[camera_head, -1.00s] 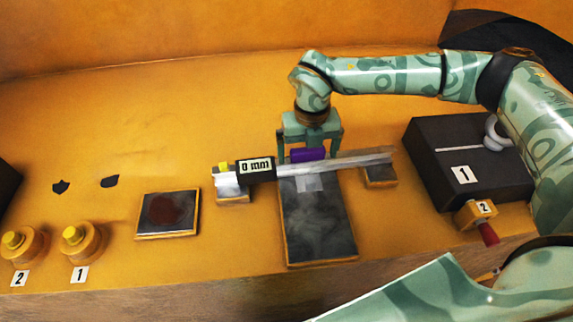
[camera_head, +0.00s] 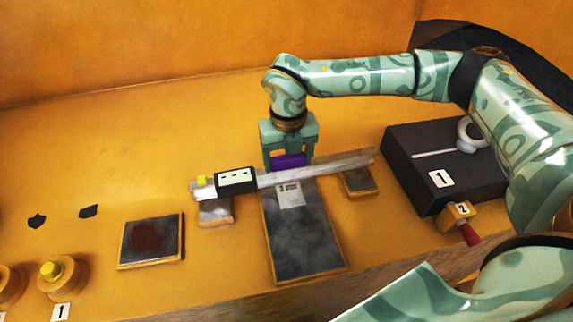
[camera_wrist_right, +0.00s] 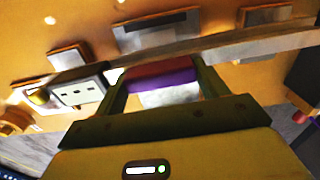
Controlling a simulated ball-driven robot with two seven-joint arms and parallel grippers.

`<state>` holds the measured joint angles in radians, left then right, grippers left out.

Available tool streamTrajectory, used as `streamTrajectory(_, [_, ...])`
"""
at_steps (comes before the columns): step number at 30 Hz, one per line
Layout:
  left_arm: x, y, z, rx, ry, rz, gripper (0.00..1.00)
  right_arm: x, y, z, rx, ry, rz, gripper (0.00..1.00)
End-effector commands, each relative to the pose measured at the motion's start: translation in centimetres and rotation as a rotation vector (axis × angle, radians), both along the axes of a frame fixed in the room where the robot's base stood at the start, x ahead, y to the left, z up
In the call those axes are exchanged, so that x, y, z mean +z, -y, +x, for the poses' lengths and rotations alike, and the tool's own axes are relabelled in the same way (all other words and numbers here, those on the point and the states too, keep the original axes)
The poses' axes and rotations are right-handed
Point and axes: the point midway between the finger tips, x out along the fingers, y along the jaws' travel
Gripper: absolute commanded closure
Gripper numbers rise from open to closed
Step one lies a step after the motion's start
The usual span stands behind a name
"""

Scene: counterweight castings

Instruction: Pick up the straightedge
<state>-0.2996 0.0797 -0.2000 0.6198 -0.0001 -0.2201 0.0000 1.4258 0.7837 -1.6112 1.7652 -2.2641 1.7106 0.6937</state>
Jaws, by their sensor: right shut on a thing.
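The straightedge (camera_head: 320,170) is a long pale metal bar with a black-framed display (camera_head: 237,180) showing dashes and a yellow knob near its left end. My right gripper (camera_head: 288,162) is shut on its purple grip (camera_head: 289,160). In the right wrist view the purple grip (camera_wrist_right: 160,78) sits between the two fingers, and the bar crosses just beyond. The bar spans above two small blocks, the left (camera_head: 215,212) and the right (camera_head: 358,182); it looks slightly raised, but any gap at the left block is unclear. My left gripper is out of view.
A dark plate (camera_head: 305,245) with a pale marked square lies below the bar. A square pad (camera_head: 150,243) with a dark red patch lies left. A black box (camera_head: 440,165) labelled 1 stands right, beside a red-handled part (camera_head: 468,232). Brass knobbed pieces (camera_head: 62,277) stand front left.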

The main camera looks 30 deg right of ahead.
Motion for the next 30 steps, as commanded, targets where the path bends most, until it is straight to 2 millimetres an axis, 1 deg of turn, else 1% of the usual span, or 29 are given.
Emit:
streamTrajectory(1, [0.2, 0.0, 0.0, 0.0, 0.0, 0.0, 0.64, 1.2, -0.4, -0.2, 0.004, 0.006, 0.003, 0.7])
streamTrajectory(5, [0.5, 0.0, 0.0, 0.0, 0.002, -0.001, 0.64, 3.8, -2.2, -1.7, 0.008, 0.006, 0.004, 0.7])
streamTrajectory(9, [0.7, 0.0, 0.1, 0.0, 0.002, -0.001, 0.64, 6.9, -4.2, -3.4, 0.008, 0.006, 0.003, 0.7])
streamTrajectory(12, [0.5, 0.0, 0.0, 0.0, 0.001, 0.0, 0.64, 7.7, -6.2, -5.2, 0.009, 0.002, 0.002, 0.7])
streamTrajectory(18, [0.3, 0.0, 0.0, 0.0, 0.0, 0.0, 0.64, 9.3, -9.0, -7.6, 0.006, 0.002, 0.002, 0.7])
streamTrajectory(24, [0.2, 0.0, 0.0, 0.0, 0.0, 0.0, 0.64, 10.2, -10.5, -8.8, 0.003, 0.003, 0.002, 0.7])
streamTrajectory(30, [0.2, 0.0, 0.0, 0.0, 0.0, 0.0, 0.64, 10.4, -10.7, -9.1, 0.002, 0.001, 0.002, 0.7])
